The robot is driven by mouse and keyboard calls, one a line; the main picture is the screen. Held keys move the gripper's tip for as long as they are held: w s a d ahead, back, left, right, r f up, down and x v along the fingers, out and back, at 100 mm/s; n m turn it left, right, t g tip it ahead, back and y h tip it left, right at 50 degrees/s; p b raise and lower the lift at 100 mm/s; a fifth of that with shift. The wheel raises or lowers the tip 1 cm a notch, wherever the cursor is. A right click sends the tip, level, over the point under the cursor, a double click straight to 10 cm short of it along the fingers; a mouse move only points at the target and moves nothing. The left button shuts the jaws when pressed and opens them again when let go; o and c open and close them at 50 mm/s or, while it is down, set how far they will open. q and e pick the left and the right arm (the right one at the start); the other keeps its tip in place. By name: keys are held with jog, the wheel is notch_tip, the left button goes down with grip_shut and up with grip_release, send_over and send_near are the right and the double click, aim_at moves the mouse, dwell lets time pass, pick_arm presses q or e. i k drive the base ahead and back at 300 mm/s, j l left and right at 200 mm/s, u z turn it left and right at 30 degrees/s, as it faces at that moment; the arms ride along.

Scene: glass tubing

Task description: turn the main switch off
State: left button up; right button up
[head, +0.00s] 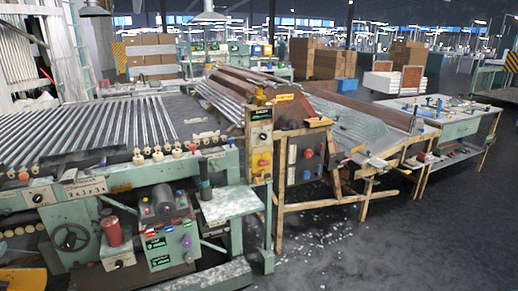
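Several switches and knobs show in the head view, and I cannot tell which one is the main switch. A grey electrical panel (304,164) with a red knob (308,154) and a blue knob (307,175) is set in the wooden frame at the centre. Left of it, a narrow yellowish control post (260,150) carries a black-and-green label and yellow and red parts. A green control box (168,240) with coloured buttons sits on the machine at the front. Switch positions are too small to read. Neither of my grippers is in view.
A green machine with a bed of glass tubes (90,130) fills the left. A small green side table (228,205) stands before the control post. A workbench (450,115) stands at the right. The dark floor (410,240) at the front right is clear, with white fragments (320,235) near the centre.

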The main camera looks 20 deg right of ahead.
aim_at(261, 163)
jog(key=i+l, duration=0.3)
jog(key=l, duration=0.3)
jog(key=i+l+z, duration=0.15)
jog(key=i+l, duration=0.15)
jog(key=l, duration=0.35)
jog(key=i+l, duration=0.35)
jog(key=l, duration=0.25)
jog(key=i+l+z, duration=0.15)
jog(key=i+l, duration=0.15)
jog(key=l, duration=0.25)
jog(key=i+l, duration=0.35)
jog(key=l, duration=0.2)
jog(key=i+l+z, duration=0.15)
jog(key=i+l, duration=0.2)
jog(key=l, duration=0.2)
